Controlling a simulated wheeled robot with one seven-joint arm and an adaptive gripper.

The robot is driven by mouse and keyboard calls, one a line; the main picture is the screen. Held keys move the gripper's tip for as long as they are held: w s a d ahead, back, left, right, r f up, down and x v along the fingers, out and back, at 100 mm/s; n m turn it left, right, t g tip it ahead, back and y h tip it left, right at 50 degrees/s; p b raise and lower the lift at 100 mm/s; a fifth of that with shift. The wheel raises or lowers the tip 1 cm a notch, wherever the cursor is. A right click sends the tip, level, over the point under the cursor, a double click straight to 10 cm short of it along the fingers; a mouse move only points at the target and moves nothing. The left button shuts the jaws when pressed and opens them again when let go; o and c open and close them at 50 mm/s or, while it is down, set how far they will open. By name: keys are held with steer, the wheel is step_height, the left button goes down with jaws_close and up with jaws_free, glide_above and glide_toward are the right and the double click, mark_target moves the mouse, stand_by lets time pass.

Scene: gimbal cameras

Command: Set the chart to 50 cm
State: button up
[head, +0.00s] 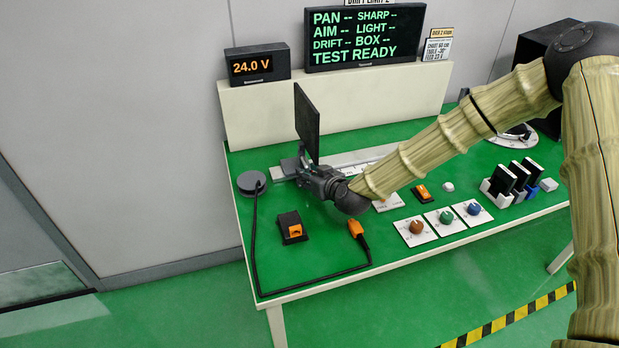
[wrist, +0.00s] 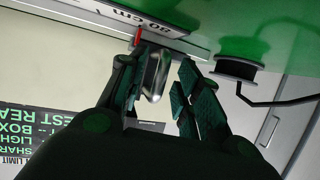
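The chart (head: 307,122) is a dark upright panel seen from its side, at the left part of the green table, above the pale rail (head: 350,168). In the wrist view the rail's scale (wrist: 103,12) runs along the top, with a label that seems to read 80 cm, and a red pointer (wrist: 138,36) beside it. A silver handle (wrist: 156,73) hangs below the rail. My gripper (wrist: 157,88) is open, with the handle between its fingers, nearer the left finger; contact is unclear. In the head view my gripper (head: 304,172) is at the chart's foot, partly hiding it.
A screen (head: 364,38) and 24.0 V display (head: 257,66) stand behind.

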steer(key=shift+w+a, duration=0.15)
jaws_close()
steer(key=w+d, duration=0.1)
steer(key=d, duration=0.1)
steer(key=d+b, duration=0.1)
steer(key=d, duration=0.2)
steer(key=w+d, duration=0.1)
steer(key=d, duration=0.2)
steer(key=shift+w+d+b, duration=0.15)
steer(key=shift+w+b, duration=0.15)
steer(key=shift+w, duration=0.05)
jaws_free()
steer(key=shift+s, duration=0.1)
steer(key=v, duration=1.1)
steer(key=shift+s+d, duration=0.3)
steer(key=shift+r, duration=0.1)
steer(key=shift+c, duration=0.3)
